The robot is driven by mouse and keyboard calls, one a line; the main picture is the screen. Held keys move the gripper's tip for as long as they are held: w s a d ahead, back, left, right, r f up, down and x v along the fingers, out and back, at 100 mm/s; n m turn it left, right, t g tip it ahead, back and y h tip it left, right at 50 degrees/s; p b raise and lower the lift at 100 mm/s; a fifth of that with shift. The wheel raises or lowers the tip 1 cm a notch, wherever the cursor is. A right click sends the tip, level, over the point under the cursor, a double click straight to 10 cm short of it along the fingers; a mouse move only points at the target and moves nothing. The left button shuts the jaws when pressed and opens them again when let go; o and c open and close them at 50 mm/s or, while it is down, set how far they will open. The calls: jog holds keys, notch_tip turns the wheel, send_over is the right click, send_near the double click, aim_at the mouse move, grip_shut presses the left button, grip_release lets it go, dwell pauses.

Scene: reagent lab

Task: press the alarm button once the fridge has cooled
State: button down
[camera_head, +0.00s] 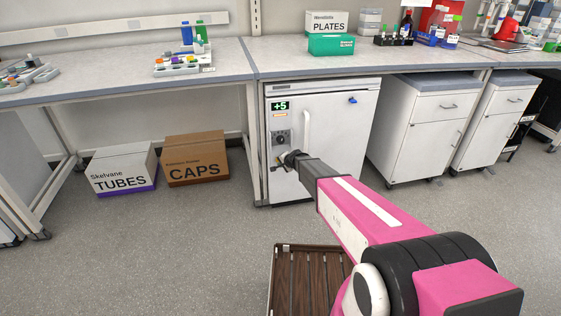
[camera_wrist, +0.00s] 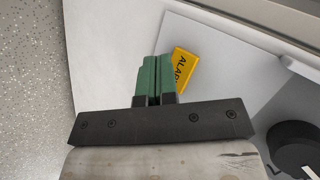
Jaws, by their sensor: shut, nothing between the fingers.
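The fridge is the white cabinet (camera_head: 335,140) under the bench, its door shut. Its green display (camera_head: 280,105) reads +5, with a small orange strip (camera_head: 280,115) below whose text I cannot read. A yellow label reading "ALAR…" (camera_wrist: 184,70) is on the fridge front in the wrist view, partly covered by my fingers. The alarm button itself is not visible; my fingers may hide it. My gripper (camera_wrist: 152,80) is shut and empty, its green fingertips right by the label. In the head view my gripper (camera_head: 279,163) is at the fridge front, below the dial.
A dark dial (camera_wrist: 295,150) sits beside the label; it also shows in the head view (camera_head: 281,138). A white door handle (camera_head: 306,131) is right of it. TUBES (camera_head: 122,172) and CAPS (camera_head: 195,160) boxes stand on the floor at left. Drawer cabinets (camera_head: 425,125) stand at right.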

jog(key=shift+w, duration=0.15)
jog(key=shift+w+a, duration=0.15)
jog(key=shift+w, duration=0.1)
jog(key=shift+w+a, duration=0.1)
jog(key=shift+w, duration=0.3)
dwell(0.7)
jog(key=shift+s, duration=0.1)
jog(key=shift+s+d, duration=0.25)
jog(key=shift+s, duration=0.45)
jog(key=shift+s, duration=0.1)
jog(key=s, duration=0.2)
jog(key=s+d, duration=0.1)
jog(key=s, duration=0.1)
jog(key=shift+s+d, duration=0.2)
jog(key=shift+s, duration=0.1)
dwell(0.3)
dwell(0.3)
